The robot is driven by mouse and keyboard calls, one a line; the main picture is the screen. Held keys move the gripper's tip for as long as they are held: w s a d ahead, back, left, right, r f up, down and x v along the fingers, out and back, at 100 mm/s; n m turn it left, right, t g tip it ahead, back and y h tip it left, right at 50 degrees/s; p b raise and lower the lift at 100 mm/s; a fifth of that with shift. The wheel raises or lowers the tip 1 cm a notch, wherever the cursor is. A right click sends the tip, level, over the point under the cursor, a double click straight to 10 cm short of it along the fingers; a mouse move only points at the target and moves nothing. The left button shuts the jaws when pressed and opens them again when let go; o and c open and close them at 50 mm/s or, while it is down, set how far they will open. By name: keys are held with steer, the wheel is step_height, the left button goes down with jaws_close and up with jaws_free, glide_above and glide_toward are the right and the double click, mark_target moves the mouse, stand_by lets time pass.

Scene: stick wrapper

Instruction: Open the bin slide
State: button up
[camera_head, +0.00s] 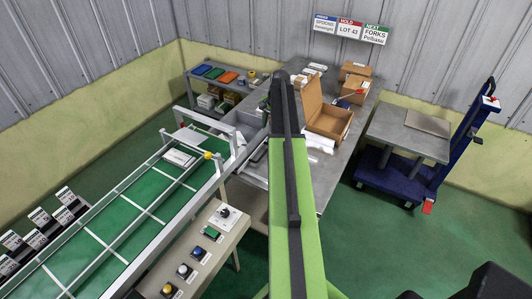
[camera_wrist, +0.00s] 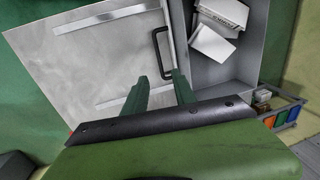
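In the wrist view, a pale grey flat panel (camera_wrist: 90,62) with two light strips fills the left and middle; I take it to be the bin slide. A black handle (camera_wrist: 159,48) stands at its right edge. Beside it is a grey bin (camera_wrist: 232,72), open from above here, with white printed packets (camera_wrist: 213,45) inside. My gripper (camera_wrist: 161,80) has its two dark green fingers apart. The fingertips are close to the handle's lower end, and nothing shows clasped; contact cannot be told.
A conveyor (camera_head: 120,212) with a white frame runs at left. A control panel (camera_head: 200,252) with coloured buttons is in front. A bench (camera_head: 338,135) holds an open cardboard box (camera_head: 325,118). A blue lift cart (camera_head: 385,180) stands right; green floor lies between.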

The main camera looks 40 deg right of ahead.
mark_target(264, 154)
steer(key=w+f+b, duration=0.1)
steer(key=f+b, duration=0.4)
steer(key=w+f+b, duration=0.1)
steer(key=f+b, duration=0.5)
steer(key=w+f+b, duration=0.1)
steer(key=f+b, duration=0.4)
steer(key=f, duration=0.1)
steer(key=shift+a, duration=0.3)
steer(key=shift+r, duration=0.1)
steer(key=shift+c, duration=0.2)
jaws_close()
steer(key=shift+w, duration=0.15)
